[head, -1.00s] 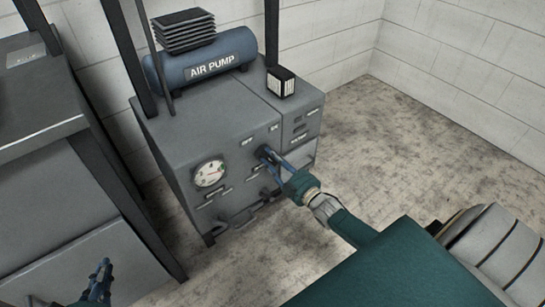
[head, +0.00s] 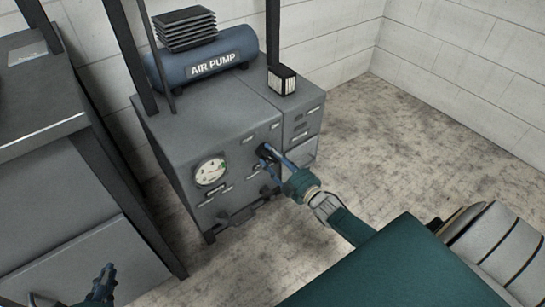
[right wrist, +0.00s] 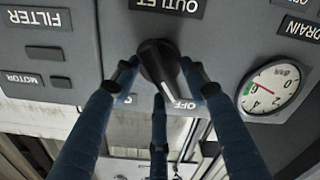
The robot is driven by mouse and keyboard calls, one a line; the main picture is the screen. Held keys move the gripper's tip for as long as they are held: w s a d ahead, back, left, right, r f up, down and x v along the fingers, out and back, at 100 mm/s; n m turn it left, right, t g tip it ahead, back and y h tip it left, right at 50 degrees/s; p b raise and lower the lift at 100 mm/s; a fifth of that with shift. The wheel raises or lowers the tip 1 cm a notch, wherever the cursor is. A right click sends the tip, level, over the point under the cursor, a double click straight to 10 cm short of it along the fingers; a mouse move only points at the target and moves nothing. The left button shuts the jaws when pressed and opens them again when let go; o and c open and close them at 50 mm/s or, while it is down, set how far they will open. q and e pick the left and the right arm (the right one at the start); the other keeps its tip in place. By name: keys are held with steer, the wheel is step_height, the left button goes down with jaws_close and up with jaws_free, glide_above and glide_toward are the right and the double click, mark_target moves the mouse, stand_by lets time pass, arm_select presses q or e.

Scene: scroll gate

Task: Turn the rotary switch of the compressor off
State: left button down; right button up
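The compressor (head: 212,140) is a grey cabinet with a blue air pump tank on top. Its rotary switch (right wrist: 158,62) is a dark knob under the OUTLET label in the right wrist view, which shows the panel upside down.
A round pressure gauge (head: 210,172) sits on the panel beside the switch. Dark posts (head: 130,55) and a grey cabinet (head: 40,120) are at the left. The floor (head: 430,130) at the right is clear.

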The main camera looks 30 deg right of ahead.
steer(key=shift+s+f, duration=0.1)
steer(key=shift+s, duration=0.25)
steer(key=s+d, duration=0.1)
steer(key=s, duration=1)
steer(key=shift+s, duration=0.15)
